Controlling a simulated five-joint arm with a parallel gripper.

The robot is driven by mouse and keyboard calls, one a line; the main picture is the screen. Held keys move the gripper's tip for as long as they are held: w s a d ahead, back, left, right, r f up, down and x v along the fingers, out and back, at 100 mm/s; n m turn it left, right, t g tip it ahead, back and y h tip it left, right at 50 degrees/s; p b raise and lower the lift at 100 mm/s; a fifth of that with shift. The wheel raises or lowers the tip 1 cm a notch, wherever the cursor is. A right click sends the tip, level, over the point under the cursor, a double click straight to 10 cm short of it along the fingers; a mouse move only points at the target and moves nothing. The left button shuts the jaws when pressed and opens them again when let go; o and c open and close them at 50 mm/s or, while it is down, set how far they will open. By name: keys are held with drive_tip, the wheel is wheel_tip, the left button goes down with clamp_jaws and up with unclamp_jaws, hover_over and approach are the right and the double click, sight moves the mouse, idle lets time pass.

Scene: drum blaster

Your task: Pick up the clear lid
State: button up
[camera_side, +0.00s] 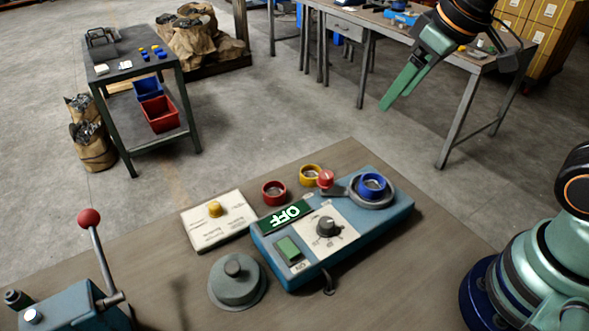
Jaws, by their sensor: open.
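The lid (238,283) sits on the bench at the front centre, left of the blue control box. It is round and domed with a knob on top, and it looks grey rather than plainly clear. My gripper (392,99) hangs high at the upper right, open and empty, well above and far to the right of the lid. Its green fingers point down and to the left and overlap each other in this view.
A blue control box (384,224) with an OFF sign, a dial and a round blue-ringed holder stands right of the lid. A white card with a yellow knob (215,209), red ring (273,193) and yellow ring (311,175) lie behind. A red-knobbed lever (89,218) stands left.

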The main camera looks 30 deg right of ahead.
drive_tip(key=w+a+n+g, duration=0.2)
drive_tip(key=w+a+n, duration=0.2)
drive_tip(key=a, duration=0.5)
drive_tip(key=n+g, duration=0.3)
drive_tip(key=n, duration=0.6)
hover_over(232, 267)
wheel_tip(232, 267, down, 10)
drive_tip(key=shift+h, duration=0.3)
wheel_tip(232, 267, down, 12)
drive_tip(key=shift+r, duration=0.1)
clamp_jaws()
